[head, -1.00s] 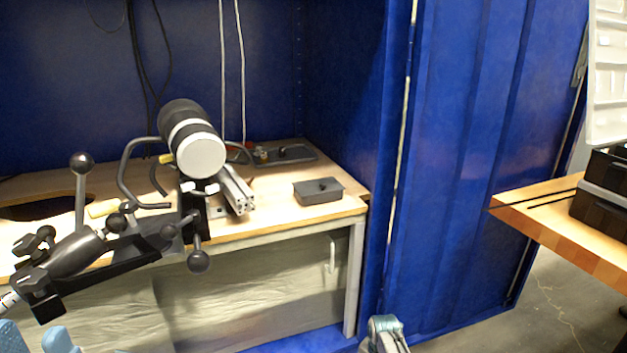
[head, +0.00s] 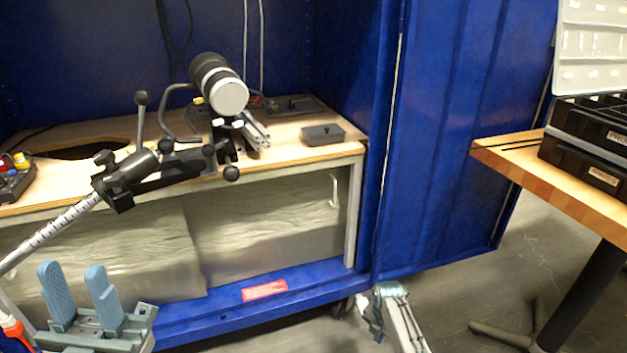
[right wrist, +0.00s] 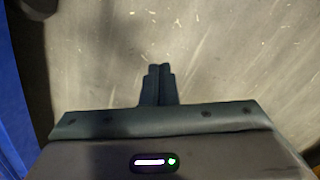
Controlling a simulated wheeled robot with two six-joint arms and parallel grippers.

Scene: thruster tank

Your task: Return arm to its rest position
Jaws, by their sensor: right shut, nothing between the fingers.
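My left gripper (head: 82,298) is at the lower left of the head view. Its two blue fingers point up and stand apart, with nothing between them. It is in front of the cabinet, below the workbench. My right arm shows at the bottom of the head view, right of centre. The right gripper (right wrist: 158,84) shows in the right wrist view with its fingers together and nothing held. It is over bare grey floor (right wrist: 230,60). The black-and-white thruster (head: 218,84) sits on its stand on the wooden bench (head: 290,150), apart from both grippers.
A black lever clamp on a scaled rod (head: 62,226) reaches in front of the bench. A small grey box (head: 323,134) lies on the bench. The blue cabinet door (head: 450,130) stands open at right. A wooden table (head: 520,160) with a black organizer case (head: 590,150) is farther right.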

